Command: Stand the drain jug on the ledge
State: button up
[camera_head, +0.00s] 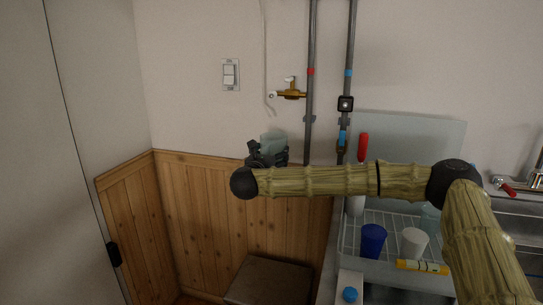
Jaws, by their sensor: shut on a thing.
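A pale grey-green vessel (273,142), which looks like the drain jug, shows its upper part above my gripper (267,153). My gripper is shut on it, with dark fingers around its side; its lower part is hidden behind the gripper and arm. The jug looks upright. The ledge (200,159) is the narrow wooden cap along the top of the wall panelling. The jug appears in front of or above its right part; I cannot tell whether it touches.
A brass tap (291,94) sticks out from the wall above the jug, beside pipes. A drying rack (378,268) holds a blue cup (373,241) and a white cup (414,243) at the right. A brown box-like top (269,281) lies low in front of the panelling. The ledge's left part is clear.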

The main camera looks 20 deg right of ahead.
jog(key=shift+f+b, duration=0.55)
dwell(1.2)
jog(key=o, duration=1.2)
jog(key=shift+o, duration=0.2)
jog(key=shift+s, duration=0.1)
jog(key=v, duration=1.2)
